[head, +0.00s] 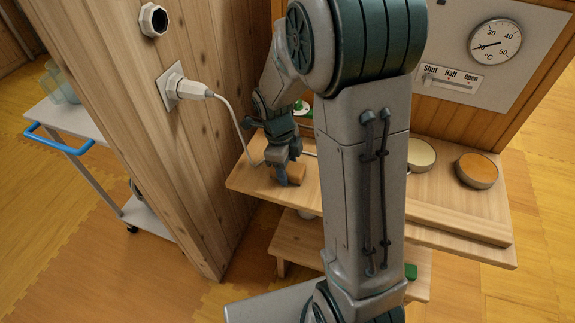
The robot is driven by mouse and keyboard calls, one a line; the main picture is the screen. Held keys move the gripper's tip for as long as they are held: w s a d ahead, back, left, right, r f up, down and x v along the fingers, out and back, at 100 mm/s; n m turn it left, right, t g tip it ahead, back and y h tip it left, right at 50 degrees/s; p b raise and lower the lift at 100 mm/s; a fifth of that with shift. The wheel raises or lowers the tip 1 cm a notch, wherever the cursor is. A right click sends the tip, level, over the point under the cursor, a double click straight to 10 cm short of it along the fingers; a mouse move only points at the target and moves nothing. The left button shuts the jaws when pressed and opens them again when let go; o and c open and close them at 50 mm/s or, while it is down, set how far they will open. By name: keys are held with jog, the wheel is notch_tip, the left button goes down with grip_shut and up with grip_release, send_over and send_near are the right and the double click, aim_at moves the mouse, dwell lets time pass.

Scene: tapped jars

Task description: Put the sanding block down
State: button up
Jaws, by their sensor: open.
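The sanding block looks to be the small orange-brown block (297,172) on the wooden bench (250,176), near its left end. My gripper (287,175) is at the block, pointing down, with its jaws open. One finger shows in front of the block's left side. I cannot tell whether a finger touches the block. The far finger and part of the block are hidden by the gripper.
A white cable runs from a plug (192,90) on the wooden post down to the bench near my gripper. Two round jars, one with a cream top (421,153) and one with an orange top (477,170), stand at right. A trolley (75,125) stands at left.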

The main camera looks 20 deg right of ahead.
jog(key=shift+s+a+f, duration=0.2)
jog(key=shift+s+f, duration=0.05)
jog(key=shift+s, duration=0.1)
notch_tip(320, 180, up, 13)
jog(key=w+a+p, duration=0.1)
jog(key=p, duration=0.1)
jog(key=s+r+n+t, duration=0.1)
jog(key=s+n, duration=0.6)
jog(key=n, duration=0.5)
jog(key=s+d+r+n+t+y, duration=0.1)
jog(key=s+n, duration=0.6)
jog(key=n, duration=0.6)
jog(key=shift+s+r+t+y, duration=0.25)
jog(key=shift+r+t+y, duration=0.05)
jog(key=shift+t, duration=0.1)
